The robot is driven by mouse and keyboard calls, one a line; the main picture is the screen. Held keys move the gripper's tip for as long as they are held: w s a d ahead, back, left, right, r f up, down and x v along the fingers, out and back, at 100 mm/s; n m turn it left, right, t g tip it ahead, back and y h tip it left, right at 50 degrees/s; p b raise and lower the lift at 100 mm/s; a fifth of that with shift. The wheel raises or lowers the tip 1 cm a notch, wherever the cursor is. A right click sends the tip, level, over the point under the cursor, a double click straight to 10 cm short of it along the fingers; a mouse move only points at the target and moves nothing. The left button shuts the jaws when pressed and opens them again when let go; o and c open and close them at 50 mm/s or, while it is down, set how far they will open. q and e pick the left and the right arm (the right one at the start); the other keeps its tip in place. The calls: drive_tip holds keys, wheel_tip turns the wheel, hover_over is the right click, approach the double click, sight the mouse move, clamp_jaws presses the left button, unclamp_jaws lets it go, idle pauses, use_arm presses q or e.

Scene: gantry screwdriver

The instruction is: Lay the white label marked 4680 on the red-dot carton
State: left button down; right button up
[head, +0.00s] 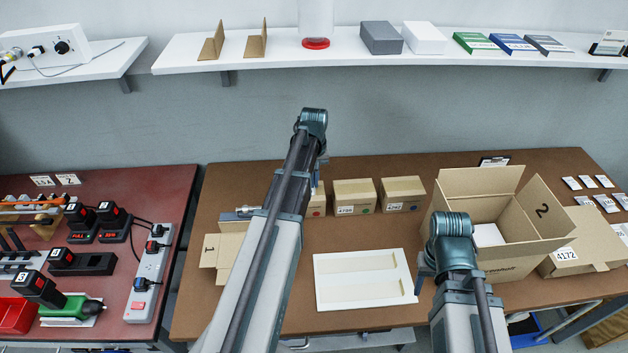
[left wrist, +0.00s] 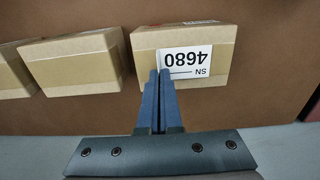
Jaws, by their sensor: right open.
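The white label marked 4680 (left wrist: 186,61) is upside down in the left wrist view, against the red-dot carton (head: 320,200). That carton also shows in the left wrist view (left wrist: 143,46). My left gripper (left wrist: 160,72) is closed with the label's edge at its fingertips. Whether the label touches the carton all over I cannot tell. In the head view my left arm hides the label, the gripper and most of this carton. My right gripper (head: 421,276) is open, mostly hidden by its own arm, beside the big open box (head: 515,257).
Two more cartons, with a green dot (head: 354,190) and a blue dot (head: 402,188), stand to the right of the red-dot carton. A white tray (head: 365,300) lies in front. Several small labels (head: 588,182) lie at the right.

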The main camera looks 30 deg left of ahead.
idle(0.4)
use_arm(q)
drive_tip(key=c, duration=1)
unclamp_jaws()
wheel_tip(320, 180, up, 7)
drive_tip(key=p, duration=0.7)
drive_tip(key=shift+r, duration=0.2)
drive_tip(key=s+d+m, duration=0.3)
drive_tip(key=s+d, duration=0.3)
drive_tip(key=d, duration=0.3)
drive_tip(key=s+d+m, duration=0.4)
drive_tip(key=s+d, duration=0.2)
drive_tip(key=d, duration=0.4)
drive_tip(key=s+d+m+y, duration=0.1)
drive_tip(key=s+d+m, duration=0.2)
drive_tip(key=s+d, duration=0.4)
drive_tip(key=shift+d, duration=1.15)
